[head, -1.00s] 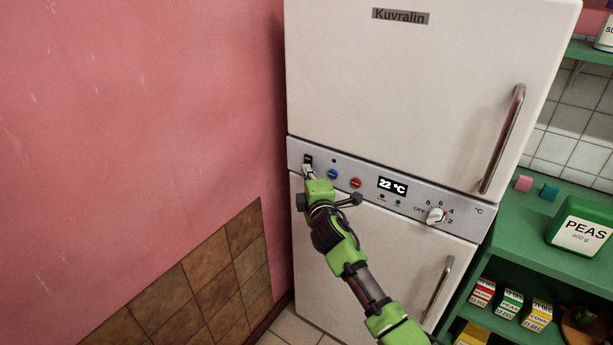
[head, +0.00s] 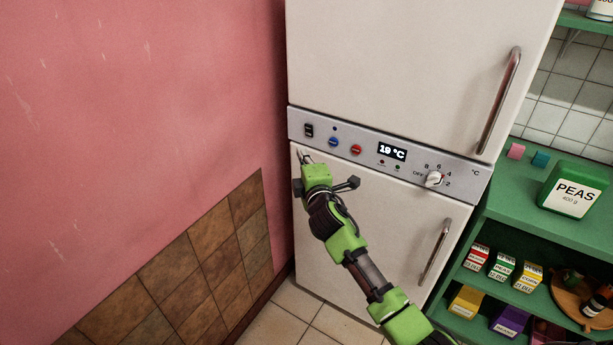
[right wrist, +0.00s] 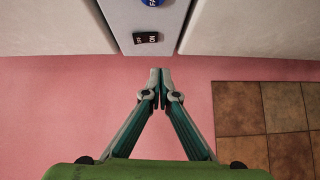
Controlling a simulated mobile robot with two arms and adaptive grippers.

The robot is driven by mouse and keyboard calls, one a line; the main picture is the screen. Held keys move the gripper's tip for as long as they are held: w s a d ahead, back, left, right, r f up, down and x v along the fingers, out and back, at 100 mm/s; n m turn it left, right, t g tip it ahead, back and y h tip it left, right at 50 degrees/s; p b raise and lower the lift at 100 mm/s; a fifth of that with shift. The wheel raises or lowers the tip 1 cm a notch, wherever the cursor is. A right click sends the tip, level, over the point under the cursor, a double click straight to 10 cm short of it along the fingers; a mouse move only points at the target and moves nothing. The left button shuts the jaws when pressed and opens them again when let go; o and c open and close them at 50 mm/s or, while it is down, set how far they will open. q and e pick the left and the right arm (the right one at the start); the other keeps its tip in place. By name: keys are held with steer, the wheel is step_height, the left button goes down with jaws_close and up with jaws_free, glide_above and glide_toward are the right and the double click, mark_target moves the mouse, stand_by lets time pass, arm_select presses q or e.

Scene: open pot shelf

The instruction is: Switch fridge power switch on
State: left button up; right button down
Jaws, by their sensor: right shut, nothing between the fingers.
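The fridge power switch (head: 308,130) is a small black rocker at the left end of the fridge's grey control panel (head: 455,180). In the right wrist view the switch (right wrist: 146,38) shows white ON/OFF lettering; I cannot tell its rocker position for sure. The display (head: 392,152) is lit and reads 19 °C. My right gripper (head: 304,157) is shut and empty, just below the switch and apart from it. In the right wrist view its closed fingertips (right wrist: 160,74) are a little below and right of the switch. My left gripper is not in view.
A blue button (head: 333,141), a red button (head: 356,149) and a white dial (head: 434,179) sit on the same panel. The pink wall (head: 150,120) is close on the left. A green shelf (head: 535,225) with cans and cartons stands on the right.

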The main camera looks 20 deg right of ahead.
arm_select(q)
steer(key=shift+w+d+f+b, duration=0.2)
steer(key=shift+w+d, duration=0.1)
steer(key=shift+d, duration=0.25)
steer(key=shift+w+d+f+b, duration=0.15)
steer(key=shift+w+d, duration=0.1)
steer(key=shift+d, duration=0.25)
arm_select(e)
steer(key=s, duration=0.7)
steer(key=shift+a+f, duration=0.3)
steer(key=shift+a, duration=0.1)
steer(key=shift+s, duration=0.15)
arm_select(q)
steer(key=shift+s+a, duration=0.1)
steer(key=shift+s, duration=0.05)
arm_select(e)
steer(key=shift+f, duration=0.1)
